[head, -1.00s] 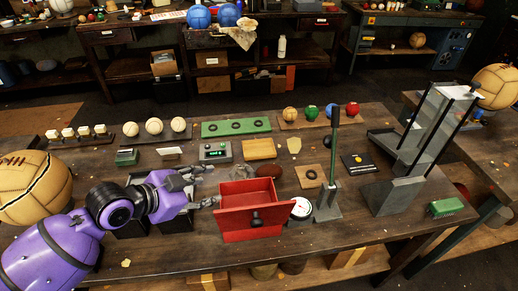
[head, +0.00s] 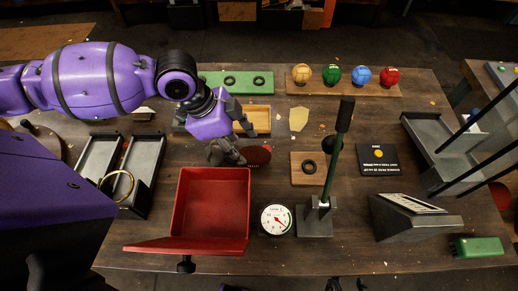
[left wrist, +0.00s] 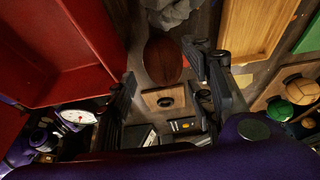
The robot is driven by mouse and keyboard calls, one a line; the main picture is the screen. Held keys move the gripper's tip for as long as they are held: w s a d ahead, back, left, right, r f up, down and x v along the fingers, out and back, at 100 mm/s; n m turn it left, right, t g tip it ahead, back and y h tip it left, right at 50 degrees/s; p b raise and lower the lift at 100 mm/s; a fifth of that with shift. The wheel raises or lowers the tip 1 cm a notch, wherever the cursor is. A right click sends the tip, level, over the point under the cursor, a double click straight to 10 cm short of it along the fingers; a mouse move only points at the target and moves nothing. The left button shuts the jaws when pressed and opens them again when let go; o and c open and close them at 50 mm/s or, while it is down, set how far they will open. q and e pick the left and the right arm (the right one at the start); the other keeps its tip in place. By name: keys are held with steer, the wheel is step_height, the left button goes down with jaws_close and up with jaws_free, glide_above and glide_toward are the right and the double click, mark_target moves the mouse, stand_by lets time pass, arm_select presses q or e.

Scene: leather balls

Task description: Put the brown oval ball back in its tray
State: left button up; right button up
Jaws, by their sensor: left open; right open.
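The brown oval ball (head: 260,155) lies on the bench behind the red open box. In the left wrist view the ball (left wrist: 163,60) shows whole, beyond my fingers and between their lines. My left gripper (head: 243,138) is open and empty, just left of and above the ball in the head view. A shallow empty wooden tray (head: 262,120) lies behind the ball; it also shows in the left wrist view (left wrist: 240,52). Which tray belongs to the ball is not marked. My right gripper (head: 346,285) barely shows at the bottom edge, its fingertips apart.
The red box (head: 212,200) stands in front of the ball. A wooden plate with a black ring (head: 308,168), a dial (head: 275,219) and a tall lever (head: 338,150) stand to the right. A grey crumpled cloth (left wrist: 170,12) lies near the ball.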

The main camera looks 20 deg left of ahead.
mark_target(249, 152)
arm_select(q)
steer(key=x, duration=0.6)
steer(key=shift+w+d, duration=0.2)
steer(key=shift+d, duration=0.15)
steer(key=shift+c, duration=0.5)
steer(key=c, duration=0.8)
